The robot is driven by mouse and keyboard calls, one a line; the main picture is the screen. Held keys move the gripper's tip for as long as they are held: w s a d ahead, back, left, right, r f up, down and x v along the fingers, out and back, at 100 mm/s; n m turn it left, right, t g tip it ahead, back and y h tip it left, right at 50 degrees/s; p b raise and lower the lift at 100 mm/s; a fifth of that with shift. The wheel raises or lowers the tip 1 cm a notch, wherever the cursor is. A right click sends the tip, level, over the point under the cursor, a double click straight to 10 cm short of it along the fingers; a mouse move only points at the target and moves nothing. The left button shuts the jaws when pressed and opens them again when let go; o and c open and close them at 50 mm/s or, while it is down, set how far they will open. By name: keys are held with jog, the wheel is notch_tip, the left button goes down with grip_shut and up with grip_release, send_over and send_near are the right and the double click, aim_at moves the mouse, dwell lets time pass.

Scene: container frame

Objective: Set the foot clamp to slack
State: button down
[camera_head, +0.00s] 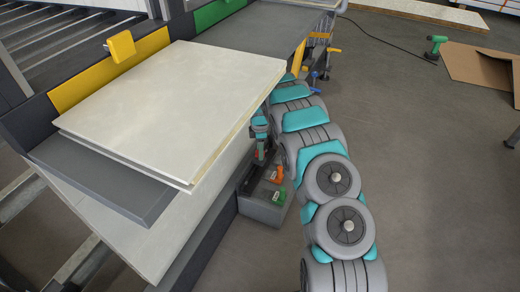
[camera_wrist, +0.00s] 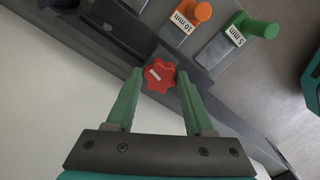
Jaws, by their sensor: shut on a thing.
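A red lobed knob (camera_wrist: 159,76) with a short white mark on its face sits at the edge of a dark grey rail in the wrist view. It is the likely foot clamp control, though I read no label on it. My gripper (camera_wrist: 160,74) has its green fingers on either side of the knob and is shut on it. In the head view my gripper (camera_head: 259,137) is beside the pale board's right edge, and the knob there is mostly hidden.
An orange peg (camera_wrist: 199,13) marked 10 mm and a green peg (camera_wrist: 262,29) marked 5 mm stand on grey blocks close by. A large pale board (camera_head: 175,95) lies left of my arm.

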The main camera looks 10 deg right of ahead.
jog(key=shift+n, duration=0.6)
jog(key=shift+c, duration=1.4)
grip_release()
jog(key=shift+a+r, duration=0.1)
